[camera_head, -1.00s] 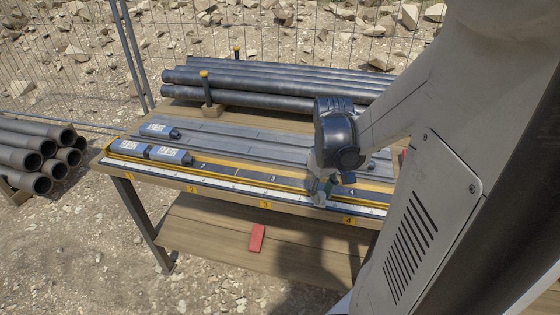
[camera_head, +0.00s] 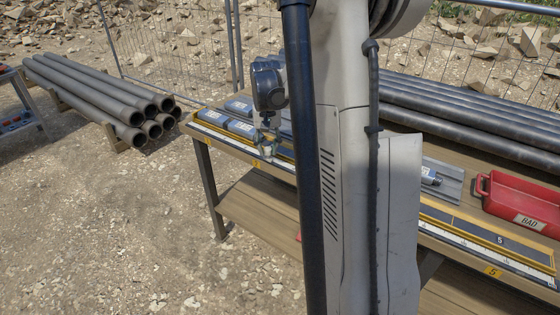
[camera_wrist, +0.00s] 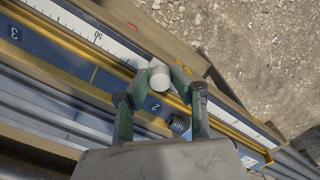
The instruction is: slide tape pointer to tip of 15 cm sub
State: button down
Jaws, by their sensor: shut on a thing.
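The tape pointer shows a pale round knob (camera_wrist: 158,76) in the wrist view, over the white tape (camera_wrist: 118,46). My gripper (camera_wrist: 152,80) is shut on the knob, one finger on each side; it also shows in the head view (camera_head: 268,144). The pointer's lower part is hidden by the fingers. A sub's dark threaded tip (camera_wrist: 178,125) shows between the fingers, seemingly a little farther toward the lower right along the tape than the knob. In the head view, blue-grey subs with white labels (camera_head: 242,128) lie at the bench's left end, left of my gripper.
Yellow rails (camera_wrist: 75,45) edge the tape. A red BAD tray (camera_head: 520,203) and another sub (camera_head: 430,176) are at the right of the bench. Long pipes (camera_head: 470,120) lie behind. A pipe stack (camera_head: 105,95) stands at left. My column hides the bench's middle.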

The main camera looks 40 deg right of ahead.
send_over(250, 152)
jog(key=shift+a, duration=0.1)
dwell(0.4)
jog(key=c, duration=1.5)
grip_release()
jog(key=shift+c, duration=0.2)
notch_tip(250, 152, up, 12)
